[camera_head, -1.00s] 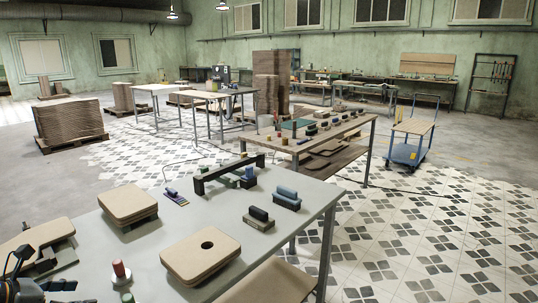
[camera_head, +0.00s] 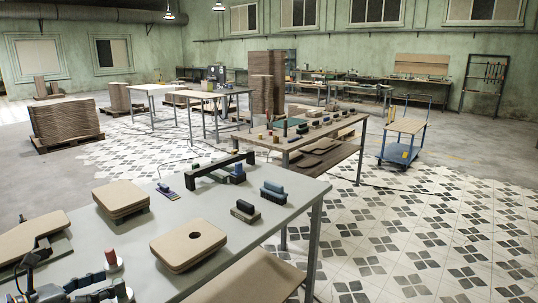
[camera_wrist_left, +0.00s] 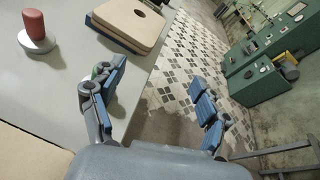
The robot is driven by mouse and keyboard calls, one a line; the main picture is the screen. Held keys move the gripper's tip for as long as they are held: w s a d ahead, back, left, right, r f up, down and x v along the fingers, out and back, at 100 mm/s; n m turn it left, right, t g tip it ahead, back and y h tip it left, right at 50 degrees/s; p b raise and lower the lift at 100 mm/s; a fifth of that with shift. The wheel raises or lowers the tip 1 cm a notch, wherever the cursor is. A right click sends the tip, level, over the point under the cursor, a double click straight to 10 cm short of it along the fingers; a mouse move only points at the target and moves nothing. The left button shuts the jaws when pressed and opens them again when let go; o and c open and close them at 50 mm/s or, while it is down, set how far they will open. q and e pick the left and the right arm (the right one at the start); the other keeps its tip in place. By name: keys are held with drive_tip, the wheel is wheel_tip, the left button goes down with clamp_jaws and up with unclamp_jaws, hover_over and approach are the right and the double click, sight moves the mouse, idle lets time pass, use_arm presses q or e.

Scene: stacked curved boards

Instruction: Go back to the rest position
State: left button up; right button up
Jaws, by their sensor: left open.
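My left gripper (camera_head: 113,284) is at the bottom left of the head view, low near the table's front edge. In the left wrist view its fingers (camera_wrist_left: 155,88) are spread wide with nothing between them. A red-handled tool with a white round base (camera_head: 112,259) stands on the grey table just behind the gripper. It also shows in the wrist view (camera_wrist_left: 36,30). A stack of rounded boards with a hole (camera_head: 188,250) lies to the right of the gripper, apart from it. My right gripper is not in view.
The grey worktable (camera_head: 245,235) also bears another board stack (camera_head: 122,202), a large board at the left (camera_head: 30,240), a dark clamp-like bar (camera_head: 220,166) and small blocks (camera_head: 245,210). Tiled floor to the right is open. A blue cart (camera_head: 403,145) stands farther off.

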use_arm(q)
drive_tip(key=s+d+r+n+t+y, duration=0.1)
drive_tip(key=d+r+n+t, duration=0.2)
drive_tip(key=n, duration=0.4)
drive_tip(key=r+n+t+y, duration=0.2)
drive_tip(key=n+t, duration=0.3)
drive_tip(key=n, duration=0.1)
drive_tip(key=s+a+f+n+g+y, duration=0.1)
drive_tip(key=s+f+n+g+y, duration=0.3)
drive_tip(key=f+n, duration=0.45)
drive_tip(key=s+a+f+n+g+y, duration=0.1)
drive_tip(key=s+f+n+g+y, duration=0.15)
drive_tip(key=f+n+y, duration=0.7)
drive_tip(key=s+d+f+n+g+h, duration=0.45)
drive_tip(key=s+d, duration=0.25)
drive_tip(key=s, duration=0.3)
drive_tip(key=s+d+f+n+g+h, duration=0.3)
drive_tip(key=s+d+f+g+h, duration=0.25)
drive_tip(key=s, duration=0.45)
wheel_tip(320, 180, down, 24)
drive_tip(key=d+g+y, duration=0.1)
drive_tip(key=d+y, duration=0.1)
drive_tip(key=s+a+f+g, duration=0.1)
drive_tip(key=s+f, duration=0.7)
drive_tip(key=s+a+f, duration=0.2)
drive_tip(key=s+f, duration=0.7)
drive_tip(key=shift+a+m+g, duration=0.25)
drive_tip(key=shift+m+g, duration=0.1)
